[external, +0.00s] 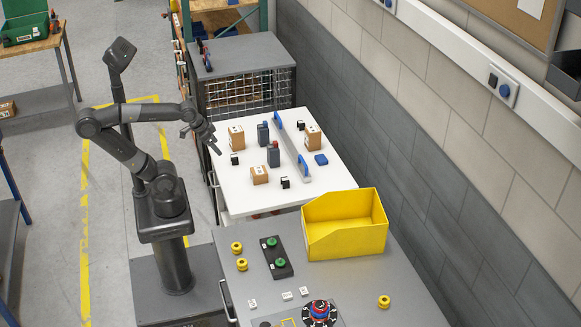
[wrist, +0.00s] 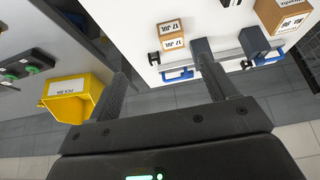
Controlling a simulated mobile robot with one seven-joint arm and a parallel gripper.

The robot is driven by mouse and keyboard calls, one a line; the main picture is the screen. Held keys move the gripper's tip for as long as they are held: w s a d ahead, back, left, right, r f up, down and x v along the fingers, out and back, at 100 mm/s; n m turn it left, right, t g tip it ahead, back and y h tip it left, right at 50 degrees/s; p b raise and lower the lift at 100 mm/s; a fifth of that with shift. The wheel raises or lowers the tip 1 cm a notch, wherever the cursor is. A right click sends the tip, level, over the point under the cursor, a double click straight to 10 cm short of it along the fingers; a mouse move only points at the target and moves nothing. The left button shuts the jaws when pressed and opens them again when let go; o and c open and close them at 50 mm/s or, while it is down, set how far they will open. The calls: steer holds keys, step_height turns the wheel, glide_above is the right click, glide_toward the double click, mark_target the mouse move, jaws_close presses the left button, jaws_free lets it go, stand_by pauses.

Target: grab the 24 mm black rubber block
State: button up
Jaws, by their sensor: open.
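Several small black blocks with white marks sit on the white table: one at the left near my gripper (external: 235,159), one at the back right (external: 301,125), and one at the front (external: 285,183). Which of them is 24 mm cannot be told. The wrist view shows a black block at the left of the boxes (wrist: 153,58) and another further right (wrist: 246,64). My gripper (external: 214,146) is over the table's left edge, open and empty, apart from the blocks. Its two fingers show in the wrist view (wrist: 165,82).
Cardboard boxes (external: 259,175), dark blue-grey boxes (external: 273,155) and a long grey bar with blue ends (external: 292,148) crowd the white table (external: 235,203). A yellow bin (external: 345,238) stands on the grey bench in front. A mesh cage (external: 248,92) stands behind.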

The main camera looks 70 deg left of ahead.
steer(key=shift+c, duration=1.4)
steer(key=g, duration=0.1)
glide_above(285, 179)
steer(key=s, duration=0.4)
step_height(285, 179, down, 13)
steer(key=x, duration=0.5)
steer(key=shift+d, duration=0.15)
steer(key=shift+x, duration=2.65)
steer(key=shift+w, duration=0.1)
